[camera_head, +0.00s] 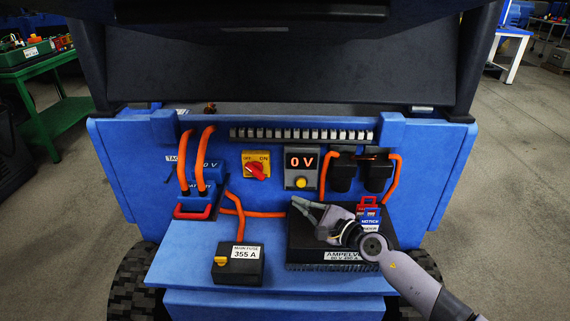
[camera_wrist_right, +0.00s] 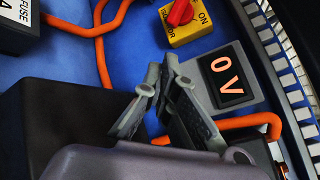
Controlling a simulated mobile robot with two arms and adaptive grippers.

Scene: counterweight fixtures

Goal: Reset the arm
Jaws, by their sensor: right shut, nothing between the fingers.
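My right arm comes in from the lower right, and its gripper (camera_head: 302,205) hangs over the black box labelled AMPELVOLT (camera_head: 330,262). The gripper is shut and empty, with its tips pointing left, below the 0 V display (camera_head: 300,162). In the right wrist view the fingers (camera_wrist_right: 160,78) are seen close together, with the display (camera_wrist_right: 226,75) to their right and the yellow isolator switch (camera_wrist_right: 185,20) above. My left gripper is not in view.
The switch with its red knob (camera_head: 256,170) sits on the blue panel. A black main fuse box (camera_head: 237,265) stands on the left of the blue shelf. A blue battery connector with red handle (camera_head: 193,211) and orange cables are at left. A red padlock-like tag (camera_head: 368,203) is by my wrist.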

